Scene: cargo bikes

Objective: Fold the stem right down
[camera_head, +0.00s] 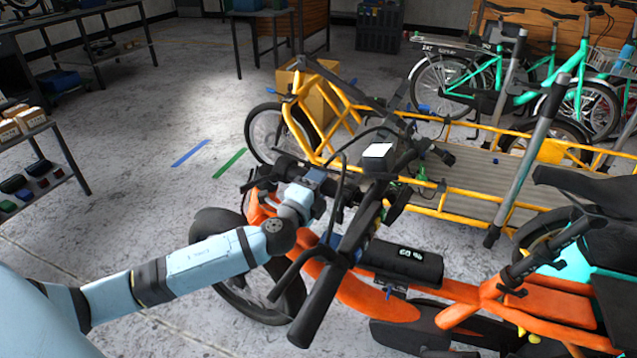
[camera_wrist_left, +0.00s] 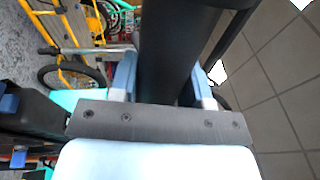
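The orange cargo bike (camera_head: 350,290) stands in front of me, and its black handlebar (camera_head: 345,240) runs slantwise across the head view. My left gripper (camera_head: 318,180) is at the front of this bike, beside the handlebar. In the left wrist view a thick dark post, which looks like the stem (camera_wrist_left: 170,50), stands between the two blue fingers (camera_wrist_left: 162,82). The fingers lie close against both its sides, and the gripper looks shut on it. The stem's lower end and any latch are hidden behind my gripper. My right gripper is not in view.
A yellow cargo bike (camera_head: 470,205) with a slatted bed stands just behind the orange one. Green bikes (camera_head: 590,100) stand at the back right. Shelves with boxes (camera_head: 25,122) are at the left. The floor (camera_head: 130,180) at the left is clear.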

